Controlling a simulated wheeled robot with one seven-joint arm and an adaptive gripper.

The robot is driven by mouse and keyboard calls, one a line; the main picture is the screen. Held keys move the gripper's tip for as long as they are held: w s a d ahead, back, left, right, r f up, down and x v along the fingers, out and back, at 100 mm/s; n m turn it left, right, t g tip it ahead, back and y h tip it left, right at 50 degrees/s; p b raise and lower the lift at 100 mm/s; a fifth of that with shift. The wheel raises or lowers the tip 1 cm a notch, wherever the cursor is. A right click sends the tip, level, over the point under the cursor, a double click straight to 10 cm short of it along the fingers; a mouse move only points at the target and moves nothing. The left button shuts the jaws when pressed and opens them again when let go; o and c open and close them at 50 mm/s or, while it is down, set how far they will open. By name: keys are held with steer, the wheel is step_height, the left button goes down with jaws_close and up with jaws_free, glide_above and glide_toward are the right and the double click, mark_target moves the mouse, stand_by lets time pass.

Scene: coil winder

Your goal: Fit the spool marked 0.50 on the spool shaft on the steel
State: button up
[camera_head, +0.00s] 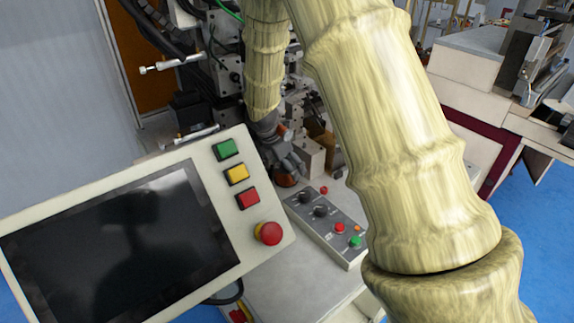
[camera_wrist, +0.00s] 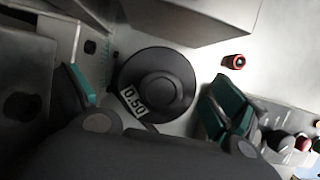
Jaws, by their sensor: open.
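The dark grey spool marked 0.50 (camera_wrist: 165,80) is seen flange-on in the wrist view, with its white label at the lower left and a round raised hub. My gripper (camera_wrist: 150,98) is open, with one teal-padded finger on each side of the spool's outline; no contact shows. In the head view my gripper (camera_head: 290,160) points down just above a copper-coloured round thing (camera_head: 287,180) on the machine bed. Two horizontal steel rods, an upper one (camera_head: 178,63) and a lower one (camera_head: 188,138), stick out left of the machine; I cannot tell which is the spool shaft.
A grey control box (camera_head: 328,225) with knobs and buttons stands close to my gripper. A large screen panel (camera_head: 130,235) with coloured buttons fills the lower left. Machine blocks (camera_head: 310,158) crowd behind the gripper. The pale bed (camera_head: 285,280) is clear in front.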

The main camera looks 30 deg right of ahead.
steer(key=v, duration=1.2)
stand_by(0.3)
